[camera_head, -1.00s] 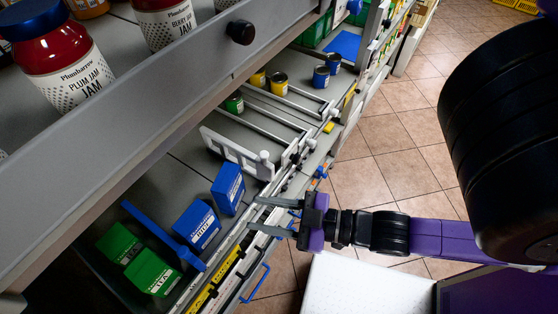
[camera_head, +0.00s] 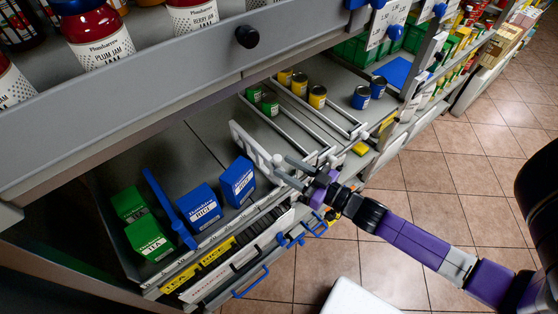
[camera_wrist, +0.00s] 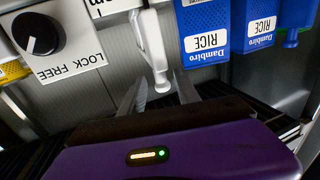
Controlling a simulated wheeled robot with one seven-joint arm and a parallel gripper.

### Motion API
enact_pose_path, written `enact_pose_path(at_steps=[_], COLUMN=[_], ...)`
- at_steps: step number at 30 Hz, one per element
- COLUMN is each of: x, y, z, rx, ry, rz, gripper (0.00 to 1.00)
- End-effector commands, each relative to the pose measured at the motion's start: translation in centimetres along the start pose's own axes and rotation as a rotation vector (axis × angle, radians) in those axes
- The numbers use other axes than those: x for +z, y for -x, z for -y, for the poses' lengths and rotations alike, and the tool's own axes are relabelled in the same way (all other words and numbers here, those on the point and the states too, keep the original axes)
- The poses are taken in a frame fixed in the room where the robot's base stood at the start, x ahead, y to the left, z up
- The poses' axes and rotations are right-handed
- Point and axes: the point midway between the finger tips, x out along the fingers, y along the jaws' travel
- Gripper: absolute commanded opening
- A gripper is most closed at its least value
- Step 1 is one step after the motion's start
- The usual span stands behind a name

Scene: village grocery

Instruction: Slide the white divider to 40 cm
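The white divider (camera_head: 250,146) stands on the shelf, to the right of the blue rice boxes, with a white knob at its front end. In the wrist view the white divider (camera_wrist: 151,42) hangs down from the top, and its rounded end reaches between the fingertips. My gripper (camera_head: 282,166) is at the divider's front end. In the wrist view my gripper (camera_wrist: 160,79) has its fingers apart, one on each side of that end, with gaps showing. The scale is cut off, so the divider's position in centimetres cannot be read.
A blue divider (camera_head: 166,205) stands between green tea boxes (camera_head: 149,237) and blue rice boxes (camera_head: 199,209). A black dial (camera_wrist: 35,33) marked LOCK and FREE is beside the divider. Right of the divider, a bare shelf strip lies before rails and cans (camera_head: 317,96). A jam shelf overhangs.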

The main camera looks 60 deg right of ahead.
Motion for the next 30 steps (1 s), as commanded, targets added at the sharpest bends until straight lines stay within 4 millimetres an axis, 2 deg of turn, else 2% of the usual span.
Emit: enact_pose_path(at_steps=[3,8,18,24,30], x=[-0.2,-0.1,0.0,0.0,0.0], y=[-1.8,-3.2,-3.5,-3.5,-3.5], z=[0.1,0.1,0.0,0.0,0.0], rx=[-0.001,-0.001,0.001,0.0,0.0], ry=[-0.001,0.001,0.001,0.001,0.001], rz=[0.0,0.001,0.001,0.002,0.002], gripper=[0.39,0.39,0.39,0.0,0.0])
